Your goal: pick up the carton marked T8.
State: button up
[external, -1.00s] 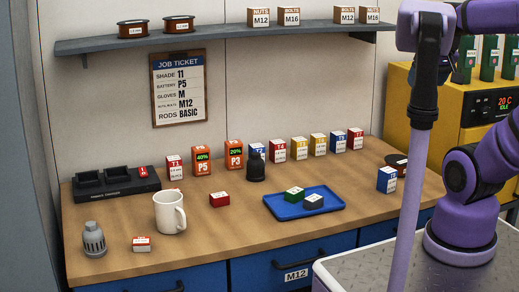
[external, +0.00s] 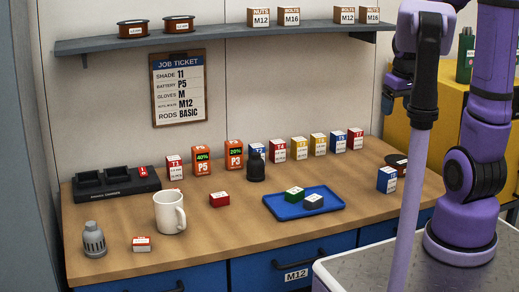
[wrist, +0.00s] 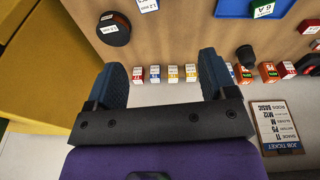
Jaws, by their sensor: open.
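Several small cartons stand in a row at the back of the bench, among them red (external: 277,151), yellow (external: 318,145), blue (external: 338,142) and red (external: 355,140) ones. Their marks are too small to read surely, so I cannot tell which is T8. In the wrist view, a red carton (wrist: 138,74), a blue carton (wrist: 155,74) and yellow cartons (wrist: 172,74) show between my fingers, farther off. My gripper (wrist: 163,68) is open and empty. In the external view it is partly hidden, high at the bench's right end.
A blue carton (external: 387,180) and a dark spool (external: 397,161) stand at the bench's right. A blue tray (external: 280,211) holds small boxes. A black bottle (external: 256,169) stands before the row. A shelf (external: 215,39) hangs above. A yellow cabinet (external: 400,110) stands right.

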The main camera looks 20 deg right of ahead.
jog(key=g, duration=0.2)
send_over(388, 170)
jog(key=shift+n, duration=0.4)
notch_tip(388, 170, down, 14)
jog(key=shift+s+d+f, duration=0.1)
jog(key=shift+s+d, duration=0.05)
jog(key=shift+w+f, duration=0.2)
jog(key=shift+f, duration=5.25)
jog(key=shift+c, duration=0.4)
jog(key=c, duration=1)
jog(key=shift+c, duration=0.2)
jog(key=shift+r, duration=0.15)
